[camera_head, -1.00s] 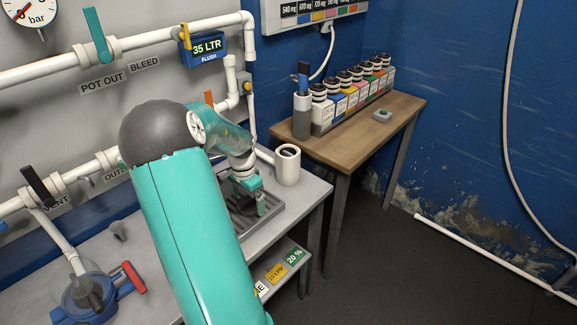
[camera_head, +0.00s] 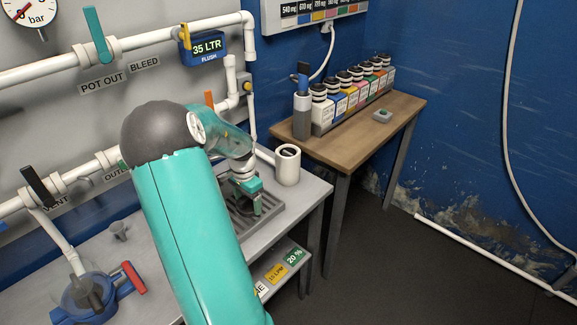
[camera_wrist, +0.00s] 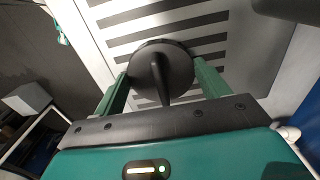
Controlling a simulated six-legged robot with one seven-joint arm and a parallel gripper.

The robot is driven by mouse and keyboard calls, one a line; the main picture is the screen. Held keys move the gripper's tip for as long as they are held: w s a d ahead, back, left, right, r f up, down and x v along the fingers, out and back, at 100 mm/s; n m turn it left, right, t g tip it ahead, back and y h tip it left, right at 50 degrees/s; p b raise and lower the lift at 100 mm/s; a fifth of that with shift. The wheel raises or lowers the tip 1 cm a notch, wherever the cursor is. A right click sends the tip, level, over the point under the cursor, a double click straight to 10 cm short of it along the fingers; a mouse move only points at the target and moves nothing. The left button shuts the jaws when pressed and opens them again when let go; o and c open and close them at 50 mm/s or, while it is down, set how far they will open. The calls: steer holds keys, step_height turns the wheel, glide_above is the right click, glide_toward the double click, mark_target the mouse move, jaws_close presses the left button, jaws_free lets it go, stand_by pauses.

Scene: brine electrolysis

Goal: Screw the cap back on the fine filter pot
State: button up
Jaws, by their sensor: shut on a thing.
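My gripper (camera_wrist: 163,82) has green fingers on either side of a dark round cap (camera_wrist: 172,62) with a raised bar across its face, and is shut on it. The cap is over the slotted grey tray (camera_wrist: 118,19), which lies behind it in the wrist view; I cannot tell the gap between them. In the head view my gripper (camera_head: 257,207) is above the same tray (camera_head: 270,212), beyond my teal arm, and the cap cannot be made out there. I cannot say for sure which vessel is the fine filter pot.
A white open-topped cylinder (camera_head: 288,168) stands just right of the tray. A blue fitting with a red handle (camera_head: 133,278) is at lower left, and a small grey cup (camera_head: 118,231) is behind it. Several bottles (camera_head: 343,95) line the wooden table (camera_head: 345,140). White pipes run along the wall.

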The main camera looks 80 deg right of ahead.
steer(key=shift+r, duration=2.35)
